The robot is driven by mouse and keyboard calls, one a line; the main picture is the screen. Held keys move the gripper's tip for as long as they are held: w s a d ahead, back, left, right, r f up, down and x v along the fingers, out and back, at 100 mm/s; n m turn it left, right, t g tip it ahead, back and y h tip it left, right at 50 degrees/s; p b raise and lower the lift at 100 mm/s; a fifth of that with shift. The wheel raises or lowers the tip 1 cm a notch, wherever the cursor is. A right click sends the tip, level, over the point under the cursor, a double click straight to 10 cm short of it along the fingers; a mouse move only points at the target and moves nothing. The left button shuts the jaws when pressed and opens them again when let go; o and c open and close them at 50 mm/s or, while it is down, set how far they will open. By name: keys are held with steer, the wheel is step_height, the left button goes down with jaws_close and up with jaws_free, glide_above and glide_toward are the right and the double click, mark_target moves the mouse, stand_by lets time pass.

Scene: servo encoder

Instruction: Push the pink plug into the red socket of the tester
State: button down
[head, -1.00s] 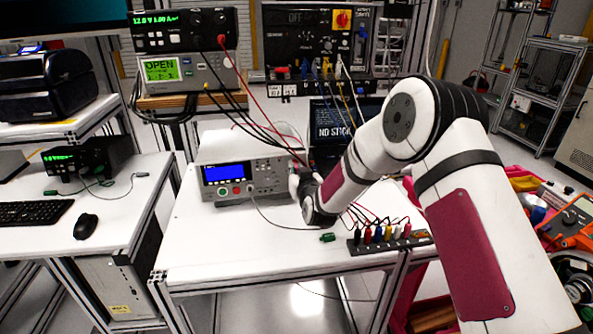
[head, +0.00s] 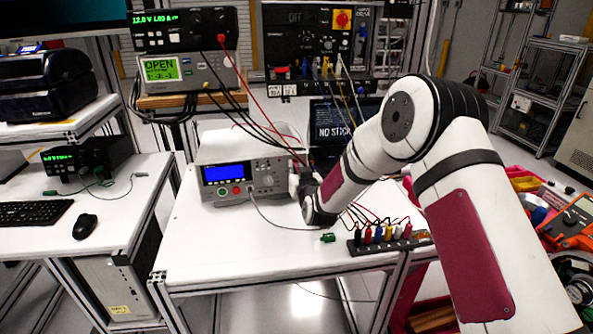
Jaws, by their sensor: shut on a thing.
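The tester (head: 212,152) is a white and grey bench instrument with a lit blue screen, standing on the white table. A small red round part (head: 237,190) shows on its front below the screen; I cannot tell whether it is the red socket. My gripper (head: 296,184) is at the right end of the tester's front, mostly hidden by my wrist. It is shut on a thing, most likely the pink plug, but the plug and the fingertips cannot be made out. I cannot tell whether the plug touches the tester.
A grey cable (head: 268,219) runs from the tester's front across the table. A green connector (head: 328,238) and a black strip (head: 372,248) of coloured plugs with leads lie near the front edge. Black and red leads hang behind the tester. The table's front left is clear.

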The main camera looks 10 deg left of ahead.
steer(key=shift+w, duration=0.1)
steer(key=c, duration=1.5)
jaws_free()
steer(key=shift+c, duration=0.2)
steer(key=f+p+v, duration=0.1)
steer(key=p+v, duration=0.3)
steer(key=v, duration=0.3)
steer(key=shift+r, duration=0.4)
